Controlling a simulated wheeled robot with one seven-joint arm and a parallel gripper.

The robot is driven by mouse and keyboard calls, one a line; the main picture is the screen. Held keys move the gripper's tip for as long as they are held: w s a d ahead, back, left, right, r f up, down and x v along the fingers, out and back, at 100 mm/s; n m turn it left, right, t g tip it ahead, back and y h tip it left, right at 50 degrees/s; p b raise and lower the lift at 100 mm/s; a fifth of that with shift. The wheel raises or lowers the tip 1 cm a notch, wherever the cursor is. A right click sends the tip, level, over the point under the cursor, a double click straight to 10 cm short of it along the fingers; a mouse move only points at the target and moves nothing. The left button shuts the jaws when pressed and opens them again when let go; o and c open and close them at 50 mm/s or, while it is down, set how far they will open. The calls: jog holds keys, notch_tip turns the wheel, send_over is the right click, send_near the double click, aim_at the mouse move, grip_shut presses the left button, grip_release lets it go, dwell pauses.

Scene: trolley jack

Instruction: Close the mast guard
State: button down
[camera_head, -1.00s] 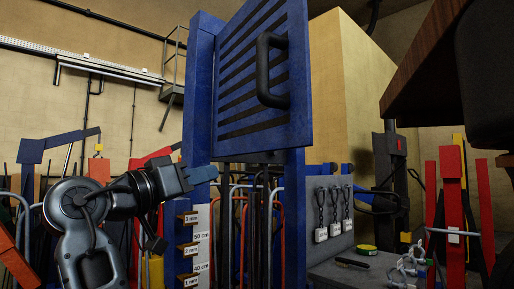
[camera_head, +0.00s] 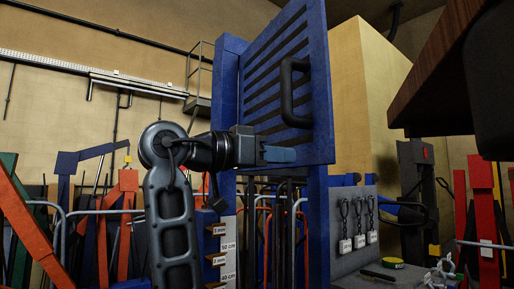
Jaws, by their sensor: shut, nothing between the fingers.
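The mast guard (camera_head: 275,75) is a blue slatted panel high on the blue mast (camera_head: 229,75), in the middle of the head view. It stands swung out at an angle from the mast. A black bar handle (camera_head: 288,95) is fixed near its right edge. My gripper (camera_head: 292,155) is shut and empty. It points right at the height of the guard's lower edge, left of and below the handle. It overlaps the guard's lower part in the picture; I cannot tell whether it touches it.
A grey board with hanging padlocks (camera_head: 358,225) stands at right, above a bench (camera_head: 375,275) with a tape measure (camera_head: 393,263). Red and blue stands (camera_head: 40,225) crowd the left. A dark overhanging shape (camera_head: 440,75) fills the upper right. A label strip (camera_head: 222,250) runs down the mast.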

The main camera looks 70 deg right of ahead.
aim_at(315, 158)
jog(key=p+x, duration=0.1)
jog(key=x, duration=0.4)
jog(key=shift+s+d, duration=0.15)
jog(key=shift+d, duration=0.15)
